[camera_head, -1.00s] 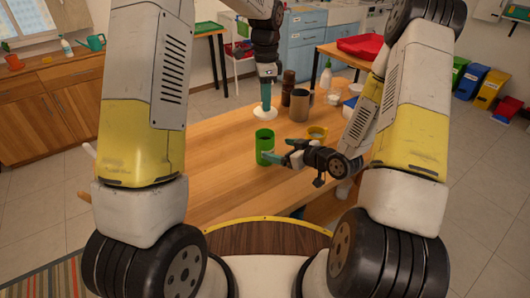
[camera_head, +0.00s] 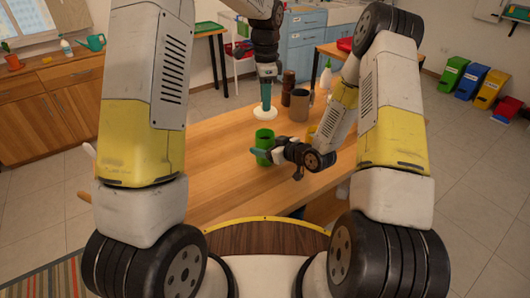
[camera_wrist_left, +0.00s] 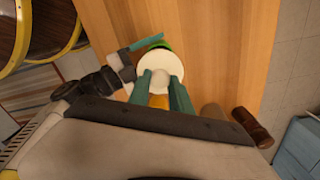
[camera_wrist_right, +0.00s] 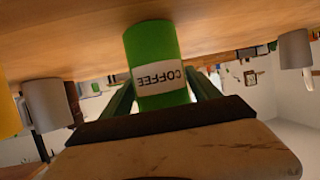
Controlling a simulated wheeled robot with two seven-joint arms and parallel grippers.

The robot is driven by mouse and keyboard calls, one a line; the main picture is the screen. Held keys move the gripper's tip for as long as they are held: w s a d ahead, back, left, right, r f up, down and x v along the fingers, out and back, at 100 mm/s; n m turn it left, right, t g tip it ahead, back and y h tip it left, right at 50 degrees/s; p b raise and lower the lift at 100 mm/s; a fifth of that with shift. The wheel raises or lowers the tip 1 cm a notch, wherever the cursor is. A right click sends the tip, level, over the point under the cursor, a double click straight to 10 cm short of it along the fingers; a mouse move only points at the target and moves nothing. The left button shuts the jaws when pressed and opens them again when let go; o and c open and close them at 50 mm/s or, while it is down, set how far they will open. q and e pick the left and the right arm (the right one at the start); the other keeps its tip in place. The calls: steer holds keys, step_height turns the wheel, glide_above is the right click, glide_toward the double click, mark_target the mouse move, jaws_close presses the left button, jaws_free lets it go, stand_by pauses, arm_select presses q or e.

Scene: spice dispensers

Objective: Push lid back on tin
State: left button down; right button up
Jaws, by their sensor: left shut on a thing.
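A green tin (camera_head: 264,138) labelled COFFEE stands on the wooden table; it shows close up in the right wrist view (camera_wrist_right: 152,47). A round white lid (camera_head: 265,114) is in my left gripper (camera_head: 267,78), which is shut on it. The lid is held apart from the tin in the head view. In the left wrist view the lid (camera_wrist_left: 160,62) covers most of the tin, whose green edge (camera_wrist_left: 157,45) shows past it. My right gripper (camera_head: 269,153) is open, its fingers on either side of the tin; whether they touch it I cannot tell.
A yellow container (camera_head: 311,132) is partly hidden by my right arm. The table (camera_head: 215,165) left of the tin is clear.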

mark_target(266, 113)
jaws_close()
arm_select(q)
steer(key=shift+f, duration=2.5)
steer(key=shift+f, duration=0.9)
steer(key=shift+f, duration=0.6)
steer(key=c, duration=1.1)
jaws_free()
